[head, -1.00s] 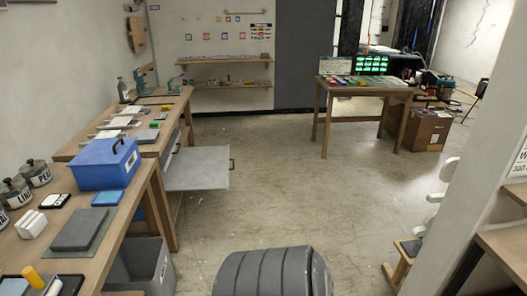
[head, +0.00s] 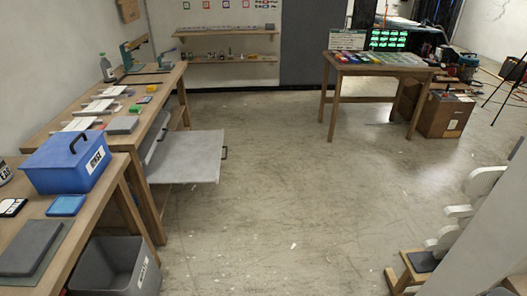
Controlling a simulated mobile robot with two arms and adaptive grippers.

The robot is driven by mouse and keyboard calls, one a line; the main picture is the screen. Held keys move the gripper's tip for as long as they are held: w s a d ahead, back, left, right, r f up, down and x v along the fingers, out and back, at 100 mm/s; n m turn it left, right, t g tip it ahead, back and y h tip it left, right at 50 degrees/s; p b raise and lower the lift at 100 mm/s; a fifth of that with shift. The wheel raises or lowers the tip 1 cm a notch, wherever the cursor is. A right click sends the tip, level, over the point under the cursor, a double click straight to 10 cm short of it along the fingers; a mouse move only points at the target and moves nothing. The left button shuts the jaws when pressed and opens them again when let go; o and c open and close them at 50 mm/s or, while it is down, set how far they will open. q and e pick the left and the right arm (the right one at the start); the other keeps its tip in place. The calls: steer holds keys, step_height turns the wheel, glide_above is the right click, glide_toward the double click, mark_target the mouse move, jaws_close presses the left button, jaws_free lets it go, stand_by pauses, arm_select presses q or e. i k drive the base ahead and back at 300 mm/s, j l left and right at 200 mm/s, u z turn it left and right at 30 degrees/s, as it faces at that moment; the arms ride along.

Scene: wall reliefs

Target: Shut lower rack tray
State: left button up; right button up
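A flat grey tray (head: 185,158) sticks far out to the right from the rack under the far left workbench. It is open, low above the floor, with a dark handle (head: 224,153) at its right end. Above it, a shut grey front (head: 156,138) shows at the bench's side, partly hidden by the bench edge. I cannot see the tray's inner end under the bench. Neither of my grippers is in view, and nothing touches the tray.
The far left workbench (head: 95,112) carries several small items. A blue box (head: 68,168) stands on the nearer bench, with a grey bin (head: 105,270) below. A wooden table (head: 385,72) stands at the back right. White shapes on a stand (head: 445,240) are at right. The middle floor is clear.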

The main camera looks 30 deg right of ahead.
mark_target(190, 156)
steer(key=i+l+z, duration=0.15)
steer(key=i+l, duration=0.25)
steer(key=l, duration=0.15)
steer(key=i+l+z, duration=0.1)
steer(key=i+l, duration=0.3)
steer(key=i+l+u, duration=0.3)
steer(key=i+l, duration=0.5)
steer(key=i, duration=0.2)
steer(key=i+l+u, duration=0.3)
steer(key=i+l, duration=0.6)
steer(key=l, duration=0.15)
